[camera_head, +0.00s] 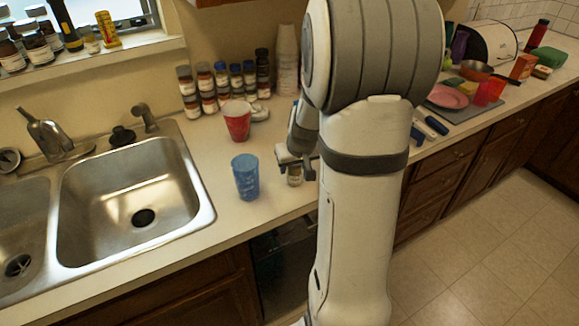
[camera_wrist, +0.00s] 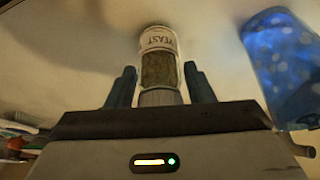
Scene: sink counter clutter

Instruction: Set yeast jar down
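The yeast jar (camera_wrist: 159,65) is a small clear jar with a white label reading YEAST, upside down in the wrist view, and brownish contents. Its cap end (camera_wrist: 160,97) points toward my gripper (camera_wrist: 160,88). Whether the jar's base touches the counter (camera_head: 275,207) is hard to tell.
A blue patterned cup (camera_head: 245,177) stands just left of the jar; it also shows in the wrist view (camera_wrist: 286,65). A red cup (camera_head: 237,121) and several spice jars (camera_head: 222,82) stand behind. The sink (camera_head: 130,195) is left. My arm hides counter to the right.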

